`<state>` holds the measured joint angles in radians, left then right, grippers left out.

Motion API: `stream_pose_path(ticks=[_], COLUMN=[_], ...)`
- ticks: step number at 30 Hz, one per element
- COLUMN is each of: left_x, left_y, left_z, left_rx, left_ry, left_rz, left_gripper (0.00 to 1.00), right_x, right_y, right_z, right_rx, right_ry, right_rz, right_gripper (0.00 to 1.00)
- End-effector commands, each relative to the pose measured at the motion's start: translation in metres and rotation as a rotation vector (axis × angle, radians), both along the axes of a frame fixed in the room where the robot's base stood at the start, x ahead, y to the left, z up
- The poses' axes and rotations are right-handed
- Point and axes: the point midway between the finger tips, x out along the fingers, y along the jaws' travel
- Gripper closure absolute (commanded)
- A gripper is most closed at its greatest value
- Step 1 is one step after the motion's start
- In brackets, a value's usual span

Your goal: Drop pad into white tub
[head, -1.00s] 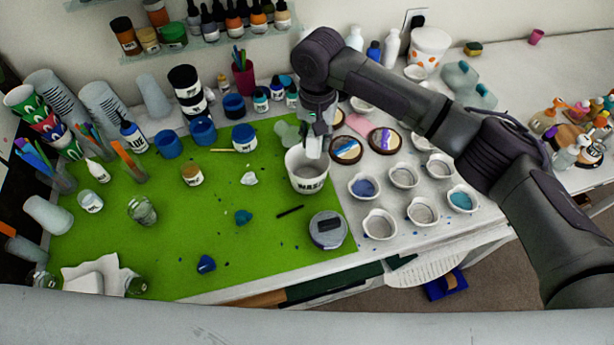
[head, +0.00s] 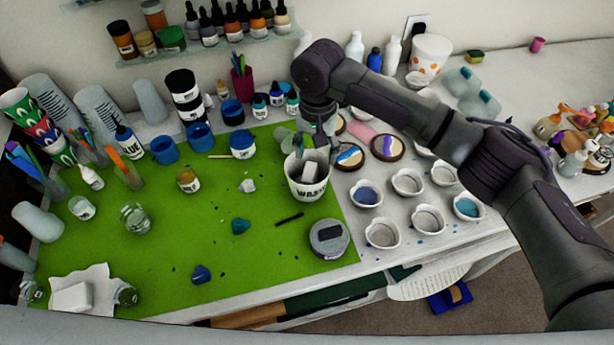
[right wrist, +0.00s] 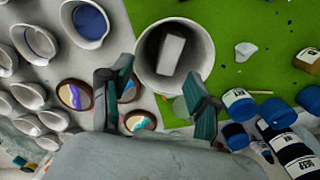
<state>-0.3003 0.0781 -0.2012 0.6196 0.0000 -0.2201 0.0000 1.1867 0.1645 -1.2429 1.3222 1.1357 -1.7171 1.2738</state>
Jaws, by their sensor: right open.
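The white tub (head: 307,188), with dark lettering on its front, stands upright at the right edge of the green mat. A white block-like pad (head: 309,171) lies inside it, leaning toward the rim. The right wrist view shows the pad (right wrist: 171,54) wholly within the mouth of the tub (right wrist: 205,55). My right gripper (head: 317,143) is just above and behind the tub, apart from the pad. In the right wrist view its two fingers (right wrist: 158,85) are spread with nothing between them. My left gripper is not in view.
Small white cups (head: 383,233) and round painted coasters (head: 386,147) stand right of the tub. A grey-lidded round container (head: 329,239) is in front of it. Blue paint jars (head: 243,144) and bottles stand behind. The left middle of the green mat (head: 130,262) is fairly clear.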

Motion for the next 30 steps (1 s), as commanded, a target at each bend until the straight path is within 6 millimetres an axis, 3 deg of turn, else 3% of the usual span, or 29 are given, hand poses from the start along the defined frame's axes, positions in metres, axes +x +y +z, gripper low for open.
stream_pose_path(ticks=[7,15,21,30], left_x=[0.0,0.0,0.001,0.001], left_y=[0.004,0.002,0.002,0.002], left_z=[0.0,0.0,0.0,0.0], left_rx=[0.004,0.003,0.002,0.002], left_ry=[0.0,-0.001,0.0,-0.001], left_rz=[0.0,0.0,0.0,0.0], left_gripper=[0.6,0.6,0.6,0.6], right_x=[0.001,0.001,0.001,0.001], right_y=[0.001,0.001,0.001,0.001], right_z=[0.018,0.076,0.108,0.12], right_rx=[0.003,0.002,0.001,0.0], right_ry=[-0.003,-0.004,-0.001,0.0], right_rz=[0.001,0.0,0.0,0.0], right_gripper=[0.39,0.39,0.39,0.39])
